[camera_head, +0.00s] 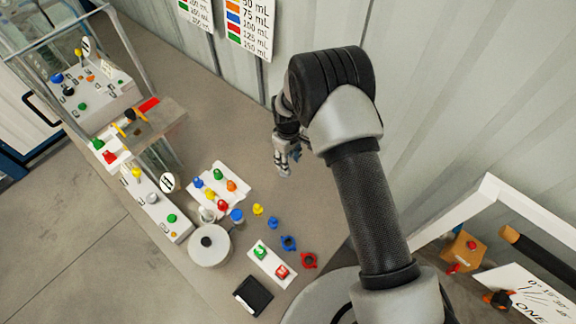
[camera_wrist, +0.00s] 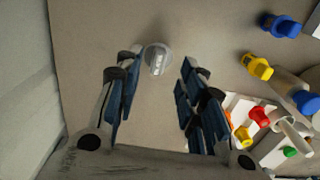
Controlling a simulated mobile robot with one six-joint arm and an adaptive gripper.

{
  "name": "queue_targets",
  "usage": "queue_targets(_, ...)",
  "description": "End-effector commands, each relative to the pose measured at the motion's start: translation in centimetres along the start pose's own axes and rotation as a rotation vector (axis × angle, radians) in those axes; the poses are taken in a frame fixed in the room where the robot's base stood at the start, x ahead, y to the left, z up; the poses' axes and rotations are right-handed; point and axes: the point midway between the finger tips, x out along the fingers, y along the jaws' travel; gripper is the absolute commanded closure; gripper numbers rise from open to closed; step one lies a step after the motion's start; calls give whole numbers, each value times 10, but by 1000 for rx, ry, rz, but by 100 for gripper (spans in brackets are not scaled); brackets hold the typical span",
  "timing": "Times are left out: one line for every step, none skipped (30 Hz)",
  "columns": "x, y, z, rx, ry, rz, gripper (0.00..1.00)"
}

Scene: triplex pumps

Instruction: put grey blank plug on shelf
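A small grey plug (camera_wrist: 157,60) is on the tabletop in the wrist view, just beyond the gap between my fingertips. My gripper (camera_wrist: 158,82) is open and empty, its blue-padded fingers to either side of that gap. In the head view my gripper (camera_head: 284,152) hangs over the bench near the wall. The plug is hard to tell apart from the fingers there. A white-framed structure (camera_head: 512,198) at the lower right may be the shelf. The frames do not label it.
A white rack (camera_head: 216,196) of coloured plugs, a white round container (camera_head: 209,246) and loose yellow, blue and red parts lie left of and below my gripper. Pump units (camera_head: 100,95) stand at the left. The corrugated wall (camera_head: 440,110) is close on the right.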

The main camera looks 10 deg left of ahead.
Motion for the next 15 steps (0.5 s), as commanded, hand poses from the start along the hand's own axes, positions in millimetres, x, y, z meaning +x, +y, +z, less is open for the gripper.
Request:
queue_targets(-13,0,-1,0,3,2,64)
queue_targets(-19,0,-1,0,3,2,64)
queue_targets(-26,0,0,0,2,1,64)
queue_targets(-32,0,-1,0,2,2,64)
queue_targets(-36,0,0,0,2,1,64)
queue_targets(-42,0,0,0,1,1,64)
queue_targets(-46,0,0,0,1,1,64)
queue_targets(-49,0,0,0,1,1,64)
queue_targets(-53,0,0,0,1,0,64)
queue_targets(-55,0,0,0,0,0,64)
queue_targets(-57,0,0,0,0,0,64)
queue_targets(-58,0,0,0,-1,-1,64)
queue_targets(-59,0,0,0,-1,-1,64)
queue_targets(-59,0,0,0,-2,-1,64)
queue_targets(-60,0,0,0,-2,-1,64)
